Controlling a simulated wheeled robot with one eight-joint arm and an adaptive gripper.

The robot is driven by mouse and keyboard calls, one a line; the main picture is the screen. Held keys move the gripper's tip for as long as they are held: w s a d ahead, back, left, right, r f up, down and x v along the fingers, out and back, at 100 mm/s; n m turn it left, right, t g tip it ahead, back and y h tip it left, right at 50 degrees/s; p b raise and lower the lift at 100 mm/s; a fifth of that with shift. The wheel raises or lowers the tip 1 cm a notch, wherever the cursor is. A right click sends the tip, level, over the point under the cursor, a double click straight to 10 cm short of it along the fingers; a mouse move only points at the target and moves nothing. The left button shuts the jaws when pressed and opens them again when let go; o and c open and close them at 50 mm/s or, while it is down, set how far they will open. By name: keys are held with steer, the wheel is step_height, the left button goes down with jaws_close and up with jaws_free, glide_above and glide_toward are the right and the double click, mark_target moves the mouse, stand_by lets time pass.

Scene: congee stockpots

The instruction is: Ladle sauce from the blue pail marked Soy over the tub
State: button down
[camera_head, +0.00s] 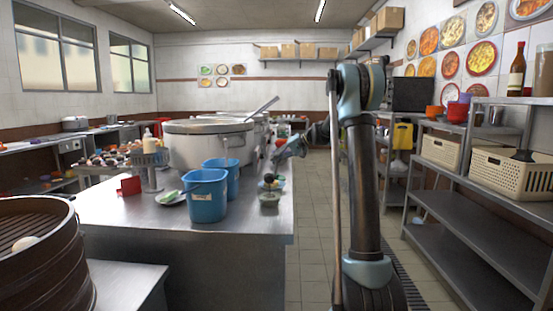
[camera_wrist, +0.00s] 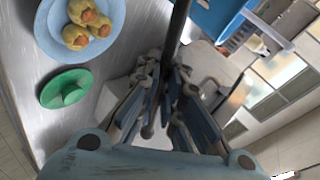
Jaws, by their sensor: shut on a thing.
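Two blue pails stand on the steel counter. The front pail (camera_head: 206,198) has a pale label too small to read; the other pail (camera_head: 222,172) is just behind it. A small grey-green tub (camera_head: 269,200) sits to their right near the counter's edge. My gripper (camera_head: 290,149) is beyond the pails, over the counter's right edge. In the wrist view my gripper (camera_wrist: 150,118) is shut on a dark rod-like handle (camera_wrist: 180,28), which runs up beside a blue pail (camera_wrist: 207,14). The handle's far end is out of view. Which pail this is, I cannot tell.
A plate of yellow food (camera_wrist: 83,48) and a green lid-like piece (camera_wrist: 66,90) lie near my gripper. A large stockpot (camera_head: 205,145) with a utensil handle (camera_head: 262,108) stands behind the pails. A bamboo steamer (camera_head: 45,265) is at left. The aisle floor (camera_head: 310,220) is clear.

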steer(key=shift+w+f+m+g, duration=0.25)
steer(key=shift+w+f, duration=0.1)
steer(key=shift+f, duration=0.25)
steer(key=shift+w+f+m+g, duration=0.15)
steer(key=shift+w+f+g, duration=0.15)
steer(key=shift+f, duration=0.3)
stand_by(0.6)
steer(key=shift+d+r, duration=0.1)
steer(key=shift+r, duration=2.9)
